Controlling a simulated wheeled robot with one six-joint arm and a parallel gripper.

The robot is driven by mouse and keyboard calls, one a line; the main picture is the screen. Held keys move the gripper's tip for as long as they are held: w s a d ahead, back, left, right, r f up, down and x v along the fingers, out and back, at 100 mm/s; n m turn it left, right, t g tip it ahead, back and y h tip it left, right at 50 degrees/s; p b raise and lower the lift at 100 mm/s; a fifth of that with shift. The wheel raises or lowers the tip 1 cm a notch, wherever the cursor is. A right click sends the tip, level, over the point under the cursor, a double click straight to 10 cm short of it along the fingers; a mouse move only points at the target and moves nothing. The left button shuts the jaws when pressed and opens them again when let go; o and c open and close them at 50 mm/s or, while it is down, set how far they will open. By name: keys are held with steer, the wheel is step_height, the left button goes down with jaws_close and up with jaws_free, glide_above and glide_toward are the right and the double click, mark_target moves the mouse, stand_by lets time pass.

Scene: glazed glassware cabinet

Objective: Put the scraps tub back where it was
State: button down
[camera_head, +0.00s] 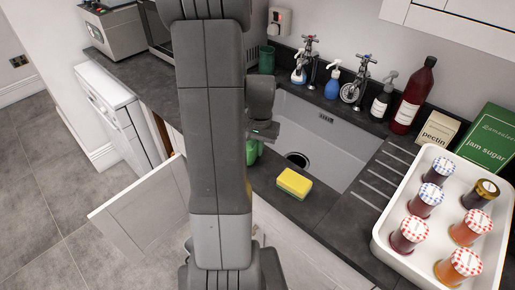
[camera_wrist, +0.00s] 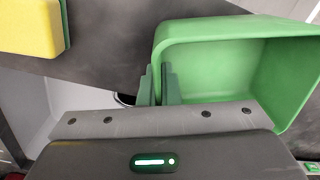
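The green scraps tub (camera_wrist: 215,32) fills the right of the wrist view, its open inside facing the camera and empty where visible. The fingers of my gripper (camera_wrist: 158,88) are on either side of its left wall, closed on it. In the head view, only a small part of the tub (camera_head: 252,151) shows beside my arm, below my gripper (camera_head: 266,131), near the sink's front left corner. My arm hides the rest. I cannot tell whether the tub touches the worktop.
A yellow sponge (camera_head: 294,183) lies on the worktop in front of the sink (camera_head: 318,140). A cabinet door (camera_head: 140,212) stands open below the worktop. A white tray (camera_head: 412,264) of jam jars is at right. Bottles and taps line the back.

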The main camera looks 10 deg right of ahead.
steer(key=shift+f, duration=0.45)
steer(key=shift+f, duration=0.1)
steer(key=c, duration=1.6)
jaws_free()
steer(key=shift+c, duration=0.2)
step_height(320, 180, up, 12)
steer(key=b, duration=0.1)
steer(key=shift+s+d, duration=0.15)
steer(key=shift+d, duration=0.05)
